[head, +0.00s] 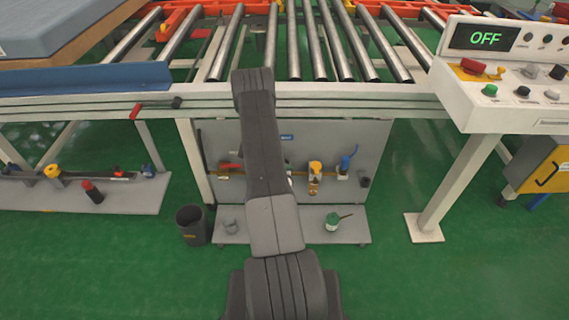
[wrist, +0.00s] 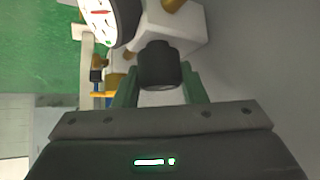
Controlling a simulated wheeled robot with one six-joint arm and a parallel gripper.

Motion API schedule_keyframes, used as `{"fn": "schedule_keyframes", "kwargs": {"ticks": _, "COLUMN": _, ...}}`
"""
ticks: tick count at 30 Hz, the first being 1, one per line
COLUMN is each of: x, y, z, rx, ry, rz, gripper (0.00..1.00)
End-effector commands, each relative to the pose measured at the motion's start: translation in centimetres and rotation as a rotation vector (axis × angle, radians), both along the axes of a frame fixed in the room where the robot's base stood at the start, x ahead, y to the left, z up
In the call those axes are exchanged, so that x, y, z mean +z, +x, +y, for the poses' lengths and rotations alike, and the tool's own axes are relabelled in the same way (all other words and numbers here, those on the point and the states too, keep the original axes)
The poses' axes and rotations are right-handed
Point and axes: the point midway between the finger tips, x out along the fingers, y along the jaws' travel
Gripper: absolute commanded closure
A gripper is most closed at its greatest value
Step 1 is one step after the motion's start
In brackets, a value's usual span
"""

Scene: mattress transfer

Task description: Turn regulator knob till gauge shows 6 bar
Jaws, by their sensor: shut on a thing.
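In the wrist view the black regulator knob (wrist: 158,60) sits on a pale grey regulator body (wrist: 187,28). My gripper (wrist: 160,80) has its two green fingers on either side of the knob and is shut on it. A round gauge (wrist: 101,17) with a white face, red marks and a dark rim shows at the top left, partly cut off by the frame edge. Its needle and reading are too small and tilted to tell. In the head view my arm covers the regulator, the gauge and my gripper.
The grey back panel (head: 372,140) under the roller conveyor carries a red-handled valve (head: 231,166), a yellow-topped unit (head: 315,168) and a blue fitting (head: 348,162). The control console display (head: 486,38) reads OFF.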

Motion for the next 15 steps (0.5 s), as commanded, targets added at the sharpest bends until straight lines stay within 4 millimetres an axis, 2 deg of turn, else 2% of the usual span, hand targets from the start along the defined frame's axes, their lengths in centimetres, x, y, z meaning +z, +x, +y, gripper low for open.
{"fn": "schedule_keyframes", "kwargs": {"ticks": 7, "x": -0.01, "y": 0.17, "z": -0.02, "rx": -0.100, "ry": 0.000, "rz": -0.004, "gripper": 0.85}}
{"fn": "schedule_keyframes", "kwargs": {"ticks": 15, "x": 0.08, "y": 0.10, "z": 0.01, "rx": -0.136, "ry": 0.002, "rz": -0.001, "gripper": 0.85}}
